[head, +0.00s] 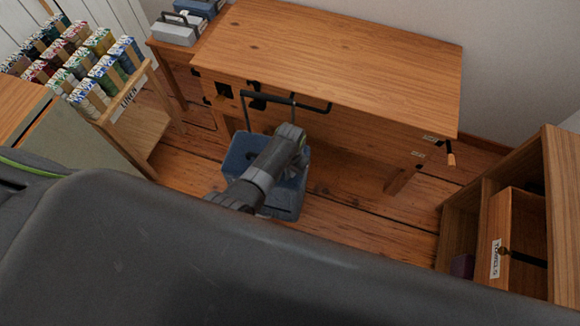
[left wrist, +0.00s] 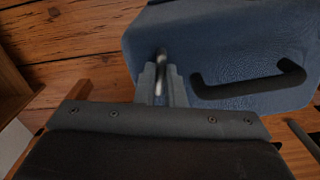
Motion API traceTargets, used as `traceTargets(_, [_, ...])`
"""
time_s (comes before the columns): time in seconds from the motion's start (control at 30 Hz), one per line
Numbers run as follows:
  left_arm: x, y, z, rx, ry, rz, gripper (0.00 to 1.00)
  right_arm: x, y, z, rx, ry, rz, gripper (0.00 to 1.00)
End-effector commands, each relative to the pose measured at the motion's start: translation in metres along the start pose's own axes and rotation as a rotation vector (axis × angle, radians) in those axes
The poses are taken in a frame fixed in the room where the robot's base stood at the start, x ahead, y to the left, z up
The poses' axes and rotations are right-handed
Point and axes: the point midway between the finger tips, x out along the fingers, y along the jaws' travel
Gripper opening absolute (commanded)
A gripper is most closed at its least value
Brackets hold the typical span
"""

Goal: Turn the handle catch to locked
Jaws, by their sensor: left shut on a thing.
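My left gripper (left wrist: 161,88) shows in the left wrist view with its fingers shut on a shiny metal rod (left wrist: 160,62). I cannot tell what the rod belongs to. A black bent bar handle (left wrist: 250,86) lies just right of the fingers, apart from them, against a blue bin (left wrist: 215,45). In the head view my left arm reaches over the blue bin (head: 240,150), below a black bar (head: 285,100) at the table's front; its fingertips are hard to make out. A small dark lever with a wooden grip (head: 451,157) hangs at the table's right end. My right gripper is not in view.
The wooden table (head: 340,50) stands against the wall. A shelf of yarn or thread rolls (head: 85,65) is at left, a wooden cabinet with an open drawer (head: 518,235) at right. Grey and blue boxes (head: 178,30) sit at back left. Floor (head: 345,185) is bare between.

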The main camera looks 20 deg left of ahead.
Motion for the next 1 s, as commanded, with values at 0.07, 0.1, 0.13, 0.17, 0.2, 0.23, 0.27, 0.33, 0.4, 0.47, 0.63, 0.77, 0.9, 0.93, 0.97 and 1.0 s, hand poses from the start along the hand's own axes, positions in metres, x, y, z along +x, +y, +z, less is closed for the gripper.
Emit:
traceTargets(0.07, [-0.004, 0.0, 0.0, 0.069, -0.002, 0.0, 0.0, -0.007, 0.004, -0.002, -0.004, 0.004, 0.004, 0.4])
traceTargets(0.1, [-0.004, 0.0, 0.0, 0.107, -0.002, 0.0, 0.0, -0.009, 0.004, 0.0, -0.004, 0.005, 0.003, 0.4])
traceTargets(0.13, [-0.004, 0.0, 0.0, 0.135, -0.002, 0.0, 0.0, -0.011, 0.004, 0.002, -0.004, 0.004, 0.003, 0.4])
traceTargets(0.17, [-0.004, 0.0, 0.001, 0.164, -0.003, 0.0, 0.0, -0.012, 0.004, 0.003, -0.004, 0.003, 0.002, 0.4])
traceTargets(0.2, [-0.004, 0.0, 0.0, 0.202, -0.002, 0.0, 0.0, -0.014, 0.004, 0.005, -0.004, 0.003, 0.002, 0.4])
traceTargets(0.23, [-0.004, 0.0, 0.001, 0.231, -0.003, 0.0, 0.0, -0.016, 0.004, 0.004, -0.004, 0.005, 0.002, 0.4])
traceTargets(0.27, [-0.004, 0.0, 0.001, 0.259, -0.003, 0.0, 0.0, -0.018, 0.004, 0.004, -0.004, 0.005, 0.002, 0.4])
traceTargets(0.33, [-0.003, 0.0, 0.0, 0.325, -0.002, 0.0, 0.0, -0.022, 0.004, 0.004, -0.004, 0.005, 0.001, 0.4])
traceTargets(0.4, [-0.003, 0.0, 0.0, 0.392, -0.002, 0.001, 0.0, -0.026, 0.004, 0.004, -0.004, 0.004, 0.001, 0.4])
traceTargets(0.47, [-0.003, 0.0, 0.0, 0.448, -0.002, 0.001, 0.0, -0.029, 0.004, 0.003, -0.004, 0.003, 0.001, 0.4])
traceTargets(0.63, [-0.002, 0.0, 0.0, 0.61, -0.001, 0.001, 0.0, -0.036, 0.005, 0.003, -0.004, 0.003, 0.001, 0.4])
traceTargets(0.77, [-0.002, 0.0, 0.0, 0.734, -0.002, 0.001, 0.0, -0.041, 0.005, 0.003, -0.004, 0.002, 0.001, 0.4])
traceTargets(0.9, [-0.002, 0.0, 0.0, 0.864, -0.001, 0.001, 0.0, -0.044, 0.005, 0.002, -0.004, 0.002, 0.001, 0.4])
traceTargets(0.93, [-0.002, 0.0, 0.0, 0.89, -0.001, 0.0, 0.0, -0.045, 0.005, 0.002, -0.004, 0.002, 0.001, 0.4])
traceTargets(0.97, [-0.001, 0.0, 0.0, 0.916, -0.001, 0.001, 0.0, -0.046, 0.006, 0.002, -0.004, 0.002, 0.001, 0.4])
traceTargets(1.0, [-0.001, 0.0, 0.0, 0.95, -0.001, 0.001, 0.0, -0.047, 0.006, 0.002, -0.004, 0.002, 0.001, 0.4])
